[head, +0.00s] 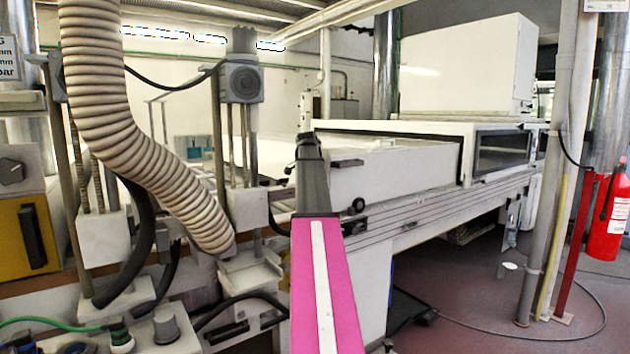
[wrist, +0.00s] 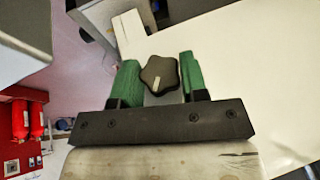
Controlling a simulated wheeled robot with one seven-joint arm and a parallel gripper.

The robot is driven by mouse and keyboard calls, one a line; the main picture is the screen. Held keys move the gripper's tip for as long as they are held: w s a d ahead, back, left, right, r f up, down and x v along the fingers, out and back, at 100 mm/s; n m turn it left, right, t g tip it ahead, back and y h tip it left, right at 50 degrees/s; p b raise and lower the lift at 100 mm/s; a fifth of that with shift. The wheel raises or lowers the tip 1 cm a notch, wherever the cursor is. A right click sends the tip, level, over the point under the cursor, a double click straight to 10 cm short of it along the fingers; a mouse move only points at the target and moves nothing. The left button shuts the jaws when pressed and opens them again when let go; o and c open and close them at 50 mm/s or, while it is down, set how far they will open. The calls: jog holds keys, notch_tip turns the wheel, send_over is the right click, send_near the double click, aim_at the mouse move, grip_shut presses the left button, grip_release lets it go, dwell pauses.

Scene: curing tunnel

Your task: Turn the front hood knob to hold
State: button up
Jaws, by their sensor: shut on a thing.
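In the wrist view a dark, star-shaped knob (wrist: 159,73) sits between the two green fingers of my gripper (wrist: 157,66). My gripper is shut on it, one finger against each side. A pale pointer mark on the knob's face points down in the picture, towards my gripper's body. A pale surface lies behind the knob. Any position labels around it are too small or hidden to read. In the head view the white hood (head: 400,165) stands on the long machine. My pink arm reaches up in front of it, and my gripper cannot be made out there.
A ribbed beige hose (head: 110,130) and grey posts stand left of my arm. At the right are a pale pipe (head: 555,170) and a red fire extinguisher (head: 608,215). A cable (head: 520,322) lies on the open reddish floor (head: 500,290).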

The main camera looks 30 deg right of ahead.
jog(key=shift+s+t, duration=0.1)
jog(key=shift+t, duration=1.1)
jog(key=o, duration=0.9)
jog(key=v, duration=1)
jog(key=shift+s+a+r, duration=0.1)
jog(key=shift+s+r, duration=0.1)
jog(key=shift+r, duration=0.15)
